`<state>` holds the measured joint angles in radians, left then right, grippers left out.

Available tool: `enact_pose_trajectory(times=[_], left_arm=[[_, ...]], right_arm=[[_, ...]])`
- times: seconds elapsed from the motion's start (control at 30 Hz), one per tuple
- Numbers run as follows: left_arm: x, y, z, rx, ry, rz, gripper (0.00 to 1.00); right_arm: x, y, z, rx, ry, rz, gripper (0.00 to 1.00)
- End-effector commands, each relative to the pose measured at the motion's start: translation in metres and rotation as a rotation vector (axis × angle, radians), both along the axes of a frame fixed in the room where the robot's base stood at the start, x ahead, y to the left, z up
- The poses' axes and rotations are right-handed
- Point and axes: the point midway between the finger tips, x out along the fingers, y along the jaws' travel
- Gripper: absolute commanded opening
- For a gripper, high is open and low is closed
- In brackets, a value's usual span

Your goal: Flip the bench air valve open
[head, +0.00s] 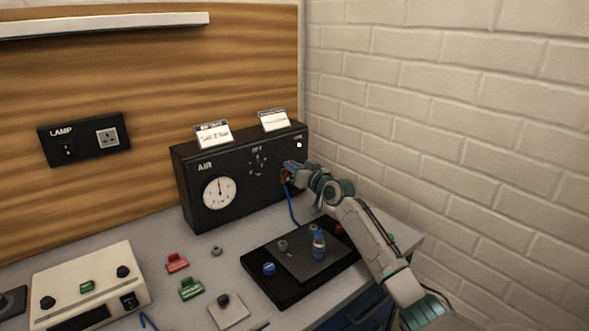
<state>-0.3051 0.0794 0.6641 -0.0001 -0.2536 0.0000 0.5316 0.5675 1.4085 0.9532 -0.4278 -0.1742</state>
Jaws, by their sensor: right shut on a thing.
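The black air box (240,173), marked AIR, stands at the back of the bench against the wood panel. It has a round white gauge (219,192) on its left and a dial marked OFF (258,165) near its middle. My right gripper (290,172) is at the lower right of the box's front and shut on a small part there, which looks like the air valve; the jaws mostly hide it. A little blue and red shows at the jaws. A blue hose (293,208) hangs down below them. My left gripper is not in view.
Red (177,263) and green (191,289) pieces and a cream instrument box (90,284) are to the left. A brick wall (450,120) bounds the right.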

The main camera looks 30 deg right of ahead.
Motion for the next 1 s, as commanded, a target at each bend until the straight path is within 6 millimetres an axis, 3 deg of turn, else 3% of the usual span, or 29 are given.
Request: enact_pose_trajectory(times=[0.1,0.3,0.7,0.73,0.83,1.0], left_arm=[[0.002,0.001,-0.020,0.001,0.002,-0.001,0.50],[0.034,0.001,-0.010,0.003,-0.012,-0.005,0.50],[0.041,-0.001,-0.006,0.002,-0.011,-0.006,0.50],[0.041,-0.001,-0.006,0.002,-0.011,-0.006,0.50],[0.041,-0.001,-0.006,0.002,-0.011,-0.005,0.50],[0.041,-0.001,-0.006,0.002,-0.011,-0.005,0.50]], right_arm=[[0.000,0.005,-0.005,-0.100,-0.012,0.000,0.00],[-0.001,0.010,-0.002,-0.207,-0.017,0.000,0.00],[-0.001,0.011,0.001,-0.235,-0.019,0.000,0.00],[-0.001,0.011,0.001,-0.235,-0.017,-0.001,0.16],[-0.001,0.011,0.001,-0.235,-0.019,0.000,0.35],[-0.001,0.011,0.001,-0.234,-0.018,-0.001,0.35]])
